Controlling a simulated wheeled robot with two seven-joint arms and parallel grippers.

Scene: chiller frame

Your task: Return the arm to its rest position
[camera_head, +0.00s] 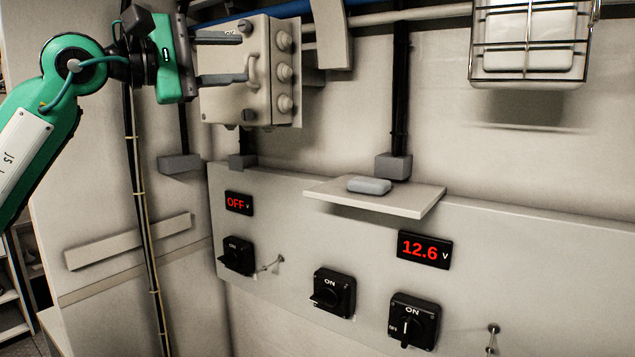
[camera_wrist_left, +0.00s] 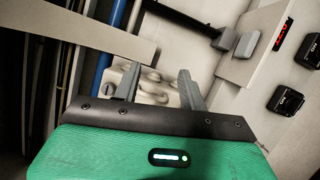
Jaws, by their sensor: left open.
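My green left arm comes in from the upper left of the head view. My left gripper (camera_head: 240,58) is open, its two grey fingers pointing right in front of a beige box (camera_head: 262,100) with several round knobs on its side. My right gripper is not in view.
A panel (camera_head: 520,250) below carries black rotary switches (camera_head: 414,321) and red displays reading OFF (camera_head: 238,203) and 12.6 (camera_head: 425,249). A small shelf (camera_head: 415,203) holds a grey rounded block (camera_head: 369,185). A caged lamp (camera_head: 530,45) hangs upper right. Pipes (camera_head: 405,14) run along the top.

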